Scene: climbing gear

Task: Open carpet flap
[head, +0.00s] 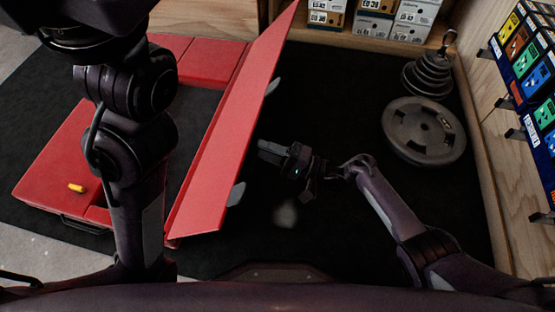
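A red flap (232,130) stands steeply tilted along the right side of a red pad (60,165), its long edge rising toward the top of the head view. Grey tabs (236,194) stick out from its right side. A dark surface (200,103) shows inside the red pad, left of the flap. My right gripper (264,151) is to the right of the flap, pointing at it; contact is unclear, and I cannot tell whether its fingers are apart. My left arm crosses the pad and hides part of it; its gripper is out of view.
A small yellow object (76,188) lies on the pad's left part. Grey weight plates (424,130) and a stack of smaller plates (428,75) stand at the right. Boxes (372,28) line the back shelf.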

